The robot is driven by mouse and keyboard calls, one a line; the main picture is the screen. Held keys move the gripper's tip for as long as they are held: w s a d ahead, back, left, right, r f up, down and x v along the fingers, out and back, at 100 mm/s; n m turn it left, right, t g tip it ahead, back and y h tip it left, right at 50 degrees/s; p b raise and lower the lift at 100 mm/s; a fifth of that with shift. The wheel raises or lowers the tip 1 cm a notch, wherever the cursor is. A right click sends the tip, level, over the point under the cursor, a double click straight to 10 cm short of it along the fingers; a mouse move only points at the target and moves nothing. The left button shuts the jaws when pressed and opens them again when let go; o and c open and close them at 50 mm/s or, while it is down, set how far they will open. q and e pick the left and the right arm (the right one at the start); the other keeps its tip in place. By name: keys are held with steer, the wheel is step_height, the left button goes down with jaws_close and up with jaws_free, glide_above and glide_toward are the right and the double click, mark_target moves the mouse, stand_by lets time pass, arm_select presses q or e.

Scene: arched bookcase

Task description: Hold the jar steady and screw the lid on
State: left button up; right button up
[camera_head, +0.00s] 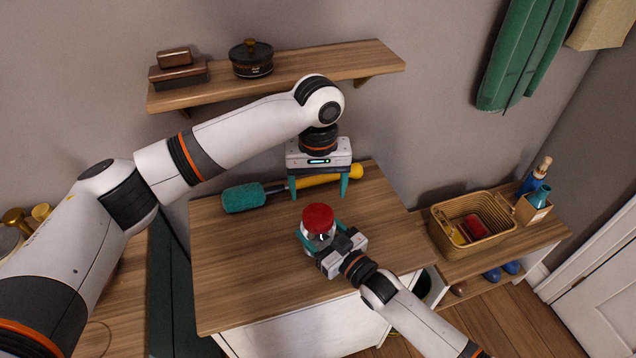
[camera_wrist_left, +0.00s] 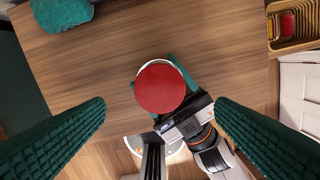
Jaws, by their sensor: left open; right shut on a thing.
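A clear jar (camera_head: 318,241) stands upright on the wooden cabinet top, with a red lid (camera_head: 318,217) at its mouth. In the left wrist view the lid (camera_wrist_left: 160,88) looks like a round red disc over the jar; I cannot tell how tightly it sits. My right gripper (camera_head: 321,237) is shut around the jar's body from the lower right. My left gripper (camera_head: 320,188) is open and empty, pointing down, above and behind the jar. In the left wrist view its two green fingers are spread wide on either side, with the lid between and beyond them.
A teal-headed brush with a yellow handle (camera_head: 325,179) lies behind the jar. A wicker basket (camera_head: 475,228) sits on the bench at right. A wall shelf (camera_head: 290,77) holds a brown box and a dark pot. The cabinet top's left (camera_head: 235,270) is clear.

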mark_target(318, 214)
arm_select(q)
steer(key=n, duration=0.7)
steer(key=shift+r, duration=0.25)
steer(key=shift+f, duration=4.05)
